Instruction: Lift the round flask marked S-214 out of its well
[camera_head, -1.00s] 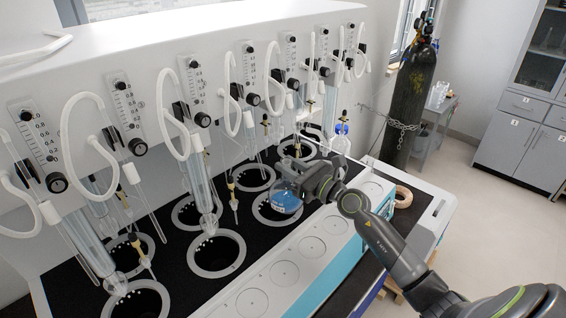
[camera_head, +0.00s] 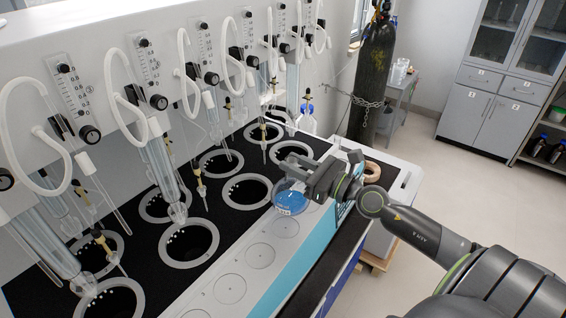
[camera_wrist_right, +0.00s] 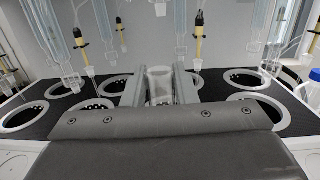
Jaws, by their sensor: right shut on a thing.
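The round flask (camera_head: 291,203) holds blue liquid and has a small pale label, too small to read. My right gripper (camera_head: 296,168) is shut on its neck. The flask hangs roughly upright, appearing over the white front ledge, apart from the wells. In the right wrist view the clear flask neck (camera_wrist_right: 159,82) stands between the two fingers; the flask's body is hidden there. An empty dark well with a grey ring (camera_head: 222,190) lies just left of the flask. My left gripper is not in view.
The black bench top (camera_head: 128,207) has several ringed wells. Glass tubes (camera_head: 163,172) and yellow-topped droppers (camera_head: 198,178) hang above them. The white ledge (camera_head: 213,280) with round marks runs along the front. A blue-capped bottle (camera_head: 306,122) stands behind, and a gas cylinder (camera_head: 372,75) farther back.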

